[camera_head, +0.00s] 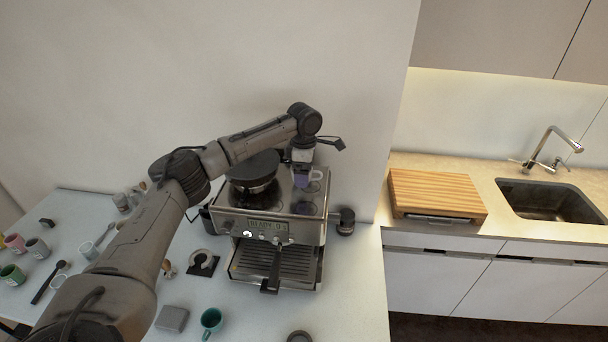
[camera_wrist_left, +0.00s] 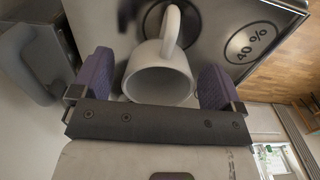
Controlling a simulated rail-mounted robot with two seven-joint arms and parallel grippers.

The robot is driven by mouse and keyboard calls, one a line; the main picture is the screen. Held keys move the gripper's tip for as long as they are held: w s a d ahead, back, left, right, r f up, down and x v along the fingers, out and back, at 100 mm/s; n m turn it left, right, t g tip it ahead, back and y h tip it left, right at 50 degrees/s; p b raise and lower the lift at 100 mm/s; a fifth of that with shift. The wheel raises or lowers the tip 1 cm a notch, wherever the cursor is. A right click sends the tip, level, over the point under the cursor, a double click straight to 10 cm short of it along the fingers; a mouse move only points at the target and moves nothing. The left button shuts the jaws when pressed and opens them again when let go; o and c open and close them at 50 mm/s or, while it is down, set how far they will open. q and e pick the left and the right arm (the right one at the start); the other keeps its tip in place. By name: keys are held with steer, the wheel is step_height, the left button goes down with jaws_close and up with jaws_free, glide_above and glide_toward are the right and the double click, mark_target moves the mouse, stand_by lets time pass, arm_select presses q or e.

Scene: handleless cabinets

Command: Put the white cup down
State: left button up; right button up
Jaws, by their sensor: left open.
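The white cup (camera_wrist_left: 160,80) is between the two purple fingers of my left gripper (camera_wrist_left: 157,88) in the left wrist view, with its handle pointing away from the palm. The fingers are open, with a small gap on each side of the cup. In the head view, my left gripper (camera_head: 303,179) reaches down to the top of the espresso machine (camera_head: 268,225), at its back right. Part of the white cup (camera_head: 316,175) shows beside the fingers there. The cup appears to stand on the machine's metal top; its base is hidden. My right gripper is not in view.
A dark bowl-like hopper (camera_head: 253,172) stands left of the cup on the machine. A dark jar (camera_head: 346,221) stands to the machine's right, near the wall.

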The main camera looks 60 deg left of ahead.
arm_select(q)
step_height(320, 180, up, 11)
stand_by(0.4)
steer(key=shift+f, duration=0.1)
stand_by(0.3)
